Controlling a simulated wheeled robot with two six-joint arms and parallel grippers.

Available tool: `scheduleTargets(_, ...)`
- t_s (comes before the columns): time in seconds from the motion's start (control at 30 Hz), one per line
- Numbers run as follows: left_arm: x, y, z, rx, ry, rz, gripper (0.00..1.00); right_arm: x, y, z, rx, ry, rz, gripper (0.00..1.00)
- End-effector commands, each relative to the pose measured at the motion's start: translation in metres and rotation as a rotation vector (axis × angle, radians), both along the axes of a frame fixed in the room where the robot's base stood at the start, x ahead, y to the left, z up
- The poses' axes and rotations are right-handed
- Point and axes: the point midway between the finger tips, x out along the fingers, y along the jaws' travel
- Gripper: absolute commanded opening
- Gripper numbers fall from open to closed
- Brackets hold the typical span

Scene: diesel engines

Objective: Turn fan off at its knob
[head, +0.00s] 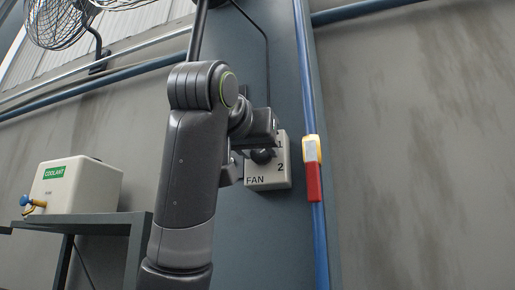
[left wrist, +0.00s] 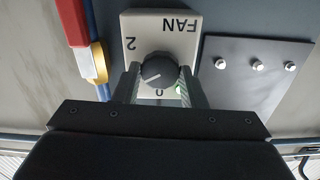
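The fan box (head: 280,180) is a pale box marked FAN, 1 and 2 on a blue-grey column. It has a dark round knob (head: 263,156). In the left wrist view, which is upside down, the knob (left wrist: 160,70) has a white pointer line slanting to the lower left. A 0 shows below it and a 2 at upper left; the 1 is hidden there. My left gripper (left wrist: 160,78) has one finger on each side of the knob, very close to it. I cannot tell whether they touch it. My right gripper is not in view.
A red and yellow piece (head: 312,170) sits on a blue pipe right of the box. A coolant tank (head: 75,186) stands on a shelf at left. A wire fan guard (head: 60,22) is at upper left. A dark plate with bolts (left wrist: 255,75) is beside the box.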

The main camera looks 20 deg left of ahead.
Motion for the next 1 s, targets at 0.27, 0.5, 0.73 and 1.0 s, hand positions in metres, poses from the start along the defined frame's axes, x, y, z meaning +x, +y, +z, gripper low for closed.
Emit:
scheduleTargets(0.27, 0.000, 0.000, 0.000, -0.011, 0.001, 0.001, 0.15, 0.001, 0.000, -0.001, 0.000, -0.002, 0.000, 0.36)
scheduleTargets(0.5, 0.000, 0.000, -0.002, -0.100, 0.004, 0.001, 0.15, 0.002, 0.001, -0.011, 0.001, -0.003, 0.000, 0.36)
scheduleTargets(0.73, 0.000, 0.001, -0.003, -0.280, 0.010, 0.001, 0.15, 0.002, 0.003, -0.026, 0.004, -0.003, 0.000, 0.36)
scheduleTargets(1.0, 0.000, 0.001, -0.003, -0.537, 0.019, 0.002, 0.15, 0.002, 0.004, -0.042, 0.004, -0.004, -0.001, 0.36)
